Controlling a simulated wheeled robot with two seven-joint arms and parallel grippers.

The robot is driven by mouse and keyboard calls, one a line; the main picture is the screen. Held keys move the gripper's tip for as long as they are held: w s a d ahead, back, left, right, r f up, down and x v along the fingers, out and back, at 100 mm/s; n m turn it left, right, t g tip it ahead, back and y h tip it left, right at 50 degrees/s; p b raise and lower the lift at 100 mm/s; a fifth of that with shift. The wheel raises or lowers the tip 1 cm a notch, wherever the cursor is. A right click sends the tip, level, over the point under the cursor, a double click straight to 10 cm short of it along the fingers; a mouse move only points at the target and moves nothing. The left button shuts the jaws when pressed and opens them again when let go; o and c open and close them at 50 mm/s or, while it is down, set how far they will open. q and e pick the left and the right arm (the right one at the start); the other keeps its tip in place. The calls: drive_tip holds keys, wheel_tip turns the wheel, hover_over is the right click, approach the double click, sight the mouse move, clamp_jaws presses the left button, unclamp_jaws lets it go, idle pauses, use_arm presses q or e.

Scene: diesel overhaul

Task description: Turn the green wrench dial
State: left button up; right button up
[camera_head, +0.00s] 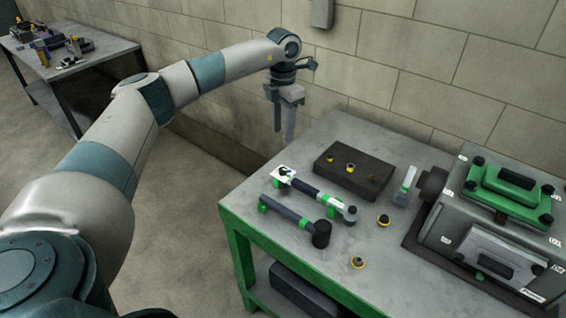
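A wrench (325,198) with a dark grip and green parts lies on the green-framed workbench (237,208). Its left end has a small white plate with a black knob (284,172), which may be the dial; its setting is too small to read. A silver head with a dark round part is at its right end. My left gripper (284,137) hangs fingers-down, above and behind the wrench's left end, near the bench's back-left corner. Its two fingers show a gap with nothing between them, and it touches nothing. My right gripper is not in view.
A dark hammer-like tool (291,216) lies in front of the wrench. Behind is a dark tray (336,178) with small yellow-black parts. A grey engine block (455,231) with a green cover fills the bench's right. A block wall (440,110) stands behind.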

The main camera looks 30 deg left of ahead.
sight(283, 169)
use_arm(q)
wheel_tip(283, 169, down, 13)
drive_tip(key=p, duration=0.5)
drive_tip(key=shift+r, duration=0.15)
drive_tip(key=shift+f+p, duration=0.3)
drive_tip(key=shift+f, duration=0.55)
clamp_jaws()
